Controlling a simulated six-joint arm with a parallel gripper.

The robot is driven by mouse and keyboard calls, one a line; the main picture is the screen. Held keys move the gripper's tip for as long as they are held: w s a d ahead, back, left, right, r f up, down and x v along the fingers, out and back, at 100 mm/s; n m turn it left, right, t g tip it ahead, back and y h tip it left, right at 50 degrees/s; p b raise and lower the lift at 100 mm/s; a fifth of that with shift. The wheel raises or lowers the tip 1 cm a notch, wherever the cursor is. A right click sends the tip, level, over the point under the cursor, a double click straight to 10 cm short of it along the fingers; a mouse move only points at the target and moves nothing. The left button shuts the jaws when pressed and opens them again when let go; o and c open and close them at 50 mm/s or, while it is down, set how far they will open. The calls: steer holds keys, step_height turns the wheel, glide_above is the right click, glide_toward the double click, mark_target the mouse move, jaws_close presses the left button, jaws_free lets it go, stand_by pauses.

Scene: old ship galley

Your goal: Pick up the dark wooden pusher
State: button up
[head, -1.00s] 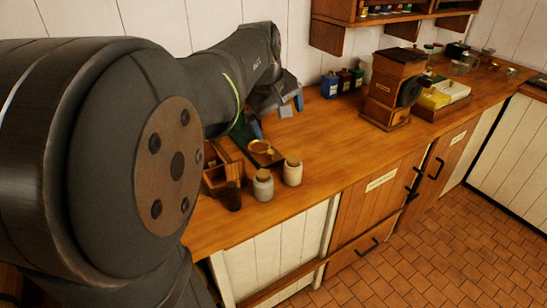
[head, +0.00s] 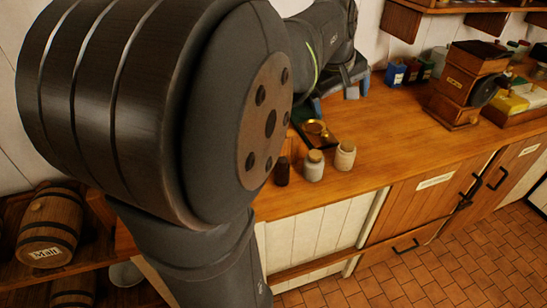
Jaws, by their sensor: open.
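A small dark brown upright piece (head: 282,171) stands at the counter's front edge, left of two pale jars. It may be the dark wooden pusher, but it is too small to be sure. My gripper (head: 338,97) is over the back of the counter, behind the jars, with its blue-tipped fingers apart and nothing seen between them. It is well apart from the dark piece. My own arm hides much of the counter's left part.
A grey jar (head: 313,166) and a cream jar (head: 345,156) stand beside the dark piece. A wooden grinder (head: 468,83) stands at right. A labelled barrel (head: 52,228) is at lower left. The counter's middle (head: 400,130) is clear.

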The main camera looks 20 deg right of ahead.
steer(key=c, duration=0.8)
steer(key=shift+o, duration=0.2)
steer(key=w+a+f+m+g+y, duration=0.1)
steer(key=w+a+f+m+y, duration=0.15)
steer(key=a+m, duration=0.4)
steer(key=w+a+f+m+g+y, duration=0.1)
steer(key=w+a+f+m+y, duration=0.15)
steer(key=a+m, duration=0.45)
steer(key=shift+m+h, duration=0.35)
steer(key=shift+h, duration=0.15)
steer(key=f, duration=0.3)
steer(key=d+f, duration=0.1)
steer(key=f, duration=0.6)
steer(key=shift+d+f, duration=0.15)
steer(key=shift+f, duration=0.25)
steer(key=shift+s+f, duration=0.2)
steer(key=shift+f, duration=2.55)
